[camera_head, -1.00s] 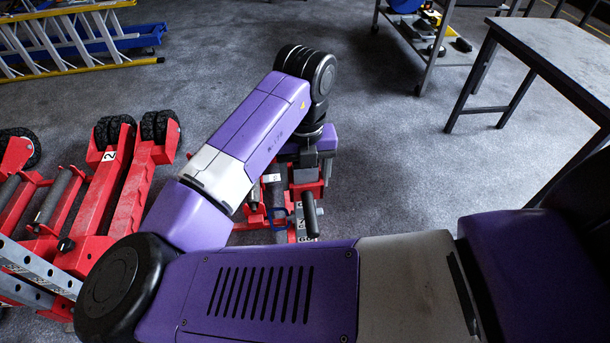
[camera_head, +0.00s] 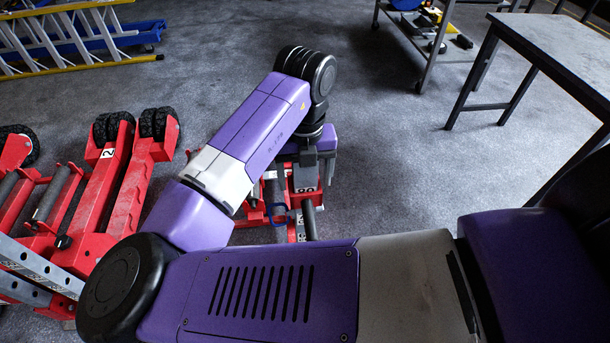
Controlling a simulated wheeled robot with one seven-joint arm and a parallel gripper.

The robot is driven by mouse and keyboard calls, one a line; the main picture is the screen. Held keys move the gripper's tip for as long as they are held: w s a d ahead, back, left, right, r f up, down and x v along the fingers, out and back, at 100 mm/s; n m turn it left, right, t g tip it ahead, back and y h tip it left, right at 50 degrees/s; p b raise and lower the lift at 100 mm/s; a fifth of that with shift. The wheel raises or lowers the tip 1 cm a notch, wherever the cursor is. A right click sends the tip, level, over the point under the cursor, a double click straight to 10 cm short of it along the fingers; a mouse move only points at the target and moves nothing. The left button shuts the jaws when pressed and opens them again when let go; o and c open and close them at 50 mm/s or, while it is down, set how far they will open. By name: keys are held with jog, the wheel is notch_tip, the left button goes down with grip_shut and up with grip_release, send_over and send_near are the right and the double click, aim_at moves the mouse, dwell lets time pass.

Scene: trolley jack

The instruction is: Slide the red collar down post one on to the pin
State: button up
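A red piece with a pale marked face (camera_head: 305,180) shows just under my gripper (camera_head: 308,170). It may be the red collar, but I cannot tell for sure. My gripper points down at the top of this part, and its grey fingers are small and partly covered by my wrist. I cannot see whether they are open or closed on the red piece. A dark round bar end (camera_head: 310,220) sticks out below. The pin is not clearly visible, and my arm hides the lower part.
Red trolley jacks with black wheels (camera_head: 158,124) stand at left, one marked 2. A yellow and grey ladder (camera_head: 70,35) lies at upper left. A grey table (camera_head: 560,50) and a cart (camera_head: 425,50) stand at right. The floor between is clear.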

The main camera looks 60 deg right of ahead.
jog(key=shift+o, duration=0.9)
jog(key=shift+r+p, duration=0.45)
jog(key=shift+r, duration=3.45)
